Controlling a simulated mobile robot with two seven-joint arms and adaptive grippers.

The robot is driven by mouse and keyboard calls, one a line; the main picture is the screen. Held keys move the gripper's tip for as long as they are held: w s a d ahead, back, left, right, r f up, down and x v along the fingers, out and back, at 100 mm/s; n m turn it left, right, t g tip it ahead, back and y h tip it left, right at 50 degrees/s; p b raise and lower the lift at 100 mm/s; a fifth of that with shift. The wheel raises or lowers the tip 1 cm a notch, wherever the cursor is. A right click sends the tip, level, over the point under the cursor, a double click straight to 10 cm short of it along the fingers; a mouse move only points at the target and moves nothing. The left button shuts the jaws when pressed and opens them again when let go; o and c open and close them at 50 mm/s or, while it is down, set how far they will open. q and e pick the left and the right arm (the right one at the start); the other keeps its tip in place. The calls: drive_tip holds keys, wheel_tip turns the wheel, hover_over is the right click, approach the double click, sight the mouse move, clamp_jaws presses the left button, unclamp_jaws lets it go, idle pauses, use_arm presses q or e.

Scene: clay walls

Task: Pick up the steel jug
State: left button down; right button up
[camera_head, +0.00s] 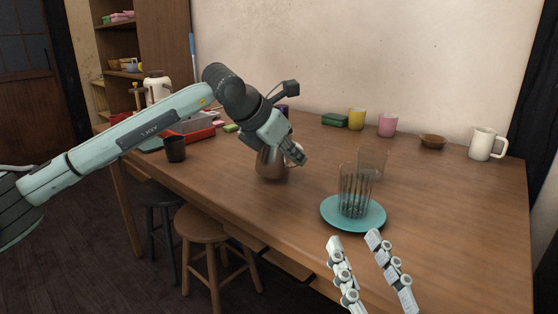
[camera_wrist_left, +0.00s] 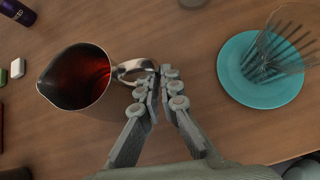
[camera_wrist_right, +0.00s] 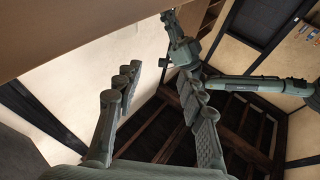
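The steel jug (camera_head: 270,165) is on the wooden table, partly behind my left gripper in the head view. In the left wrist view the jug (camera_wrist_left: 62,92) shows dark red liquid inside, its spout to the left and its handle (camera_wrist_left: 132,70) to the right. My left gripper (camera_head: 300,157) is at the handle. Its fingertips (camera_wrist_left: 160,72) are close together with the handle's outer part between them. Whether the jug's base touches the table is hard to tell. My right gripper (camera_head: 353,238) is open and empty near the table's front edge; its spread fingers (camera_wrist_right: 148,70) show in its wrist view.
A teal plate (camera_head: 335,220) with a glass of straws (camera_head: 355,190) stands right of the jug, another clear glass (camera_head: 373,160) behind it. A dark cup (camera_head: 175,149) and red tray (camera_head: 200,134) are left. Cups, a bowl (camera_head: 433,141) and a white mug (camera_head: 487,143) line the back.

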use_arm(q)
drive_tip(key=shift+r, duration=0.15)
drive_tip(key=shift+r, duration=1)
drive_tip(key=a+f+v, duration=0.1)
drive_tip(key=a+v, duration=0.2)
drive_tip(key=v, duration=1.1)
drive_tip(key=shift+w, duration=0.3)
use_arm(e)
drive_tip(key=shift+w+d+f+g+h, duration=0.1)
drive_tip(key=shift+w+f+g+h, duration=0.15)
drive_tip(key=shift+f, duration=0.3)
drive_tip(key=shift+w+d+f+g+h, duration=0.15)
drive_tip(key=shift+f+g, duration=0.1)
drive_tip(key=shift+f, duration=0.25)
use_arm(q)
drive_tip(key=shift+f, duration=0.15)
idle(0.6)
